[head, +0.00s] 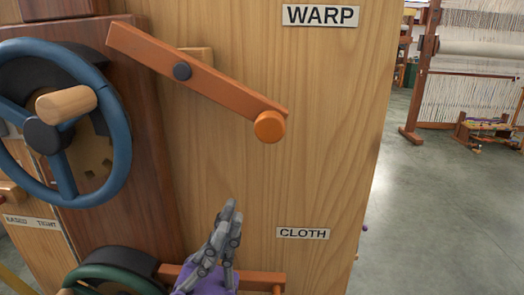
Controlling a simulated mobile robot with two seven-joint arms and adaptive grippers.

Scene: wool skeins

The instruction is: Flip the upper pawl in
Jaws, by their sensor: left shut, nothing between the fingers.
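The upper pawl (222,91) is an orange-brown bar on the wooden panel, below the WARP label. It turns on a dark pivot (182,71) and slopes down to the right, to a round orange knob (269,127). Its raised left end is up and to the right of the blue handwheel (121,150), apart from the rim in the picture. My left gripper (230,208), grey fingers on a purple body, is shut and empty, pointing up below the knob. It hides part of the lower pawl (258,279). My right gripper is not in view.
The lower pawl and a green handwheel (118,274) are at the bottom, near the CLOTH label (303,233). The blue wheel's wooden handle (67,104) sticks out. The panel between knob and CLOTH label is clear. A loom (470,60) stands far right on open floor.

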